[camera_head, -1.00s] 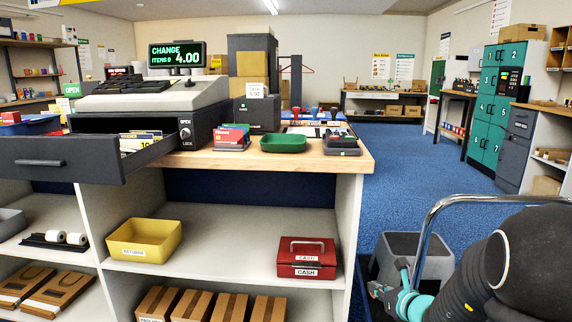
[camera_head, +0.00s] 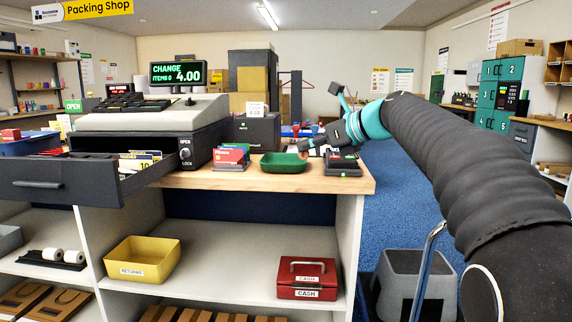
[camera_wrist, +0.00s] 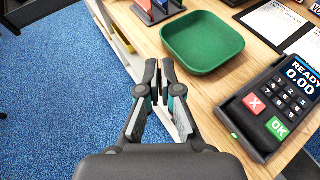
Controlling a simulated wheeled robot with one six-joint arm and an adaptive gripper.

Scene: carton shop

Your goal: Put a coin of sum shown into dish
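The register display (camera_head: 178,73) reads CHANGE 4.00. The green dish (camera_head: 284,163) sits on the wooden counter and looks empty; it also fills the upper middle of the wrist view (camera_wrist: 202,42). My gripper (camera_head: 304,146) is above the counter, close to the dish's right side. In the wrist view its fingertips (camera_wrist: 159,72) are together with nothing between them, short of the dish's near left edge.
A card terminal (camera_wrist: 275,104) reading READY 0.00 stands right of the dish. A card holder (camera_head: 231,157) stands left of it. A yellow returns bin (camera_head: 142,262) and a red cash box (camera_head: 306,278) are on the shelf below.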

